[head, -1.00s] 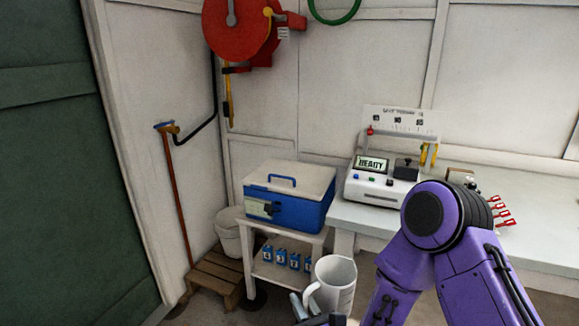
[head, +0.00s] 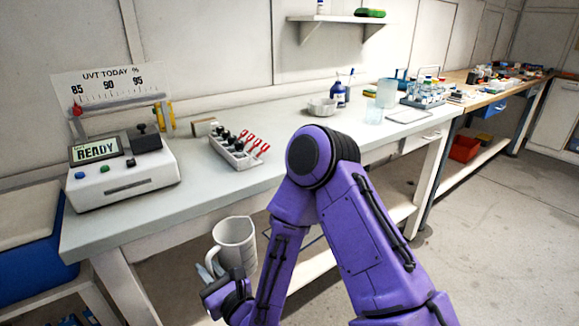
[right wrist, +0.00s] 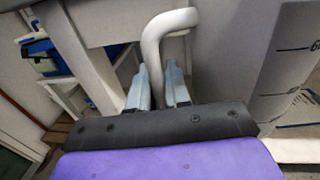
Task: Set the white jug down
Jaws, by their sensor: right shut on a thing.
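The white jug (head: 236,246) is upright in the head view, in front of the bench's front edge and below the level of its top. My right gripper (head: 212,270) is shut on the jug's handle, at the jug's left side. In the right wrist view the two fingers (right wrist: 160,88) close around the lower part of the white handle (right wrist: 152,50). The graduated jug wall (right wrist: 290,65) fills the right of that view. My left gripper is not in view.
The grey bench top (head: 200,195) has clear room right of the meter (head: 120,172). A blue cooler (head: 35,260) is at left.

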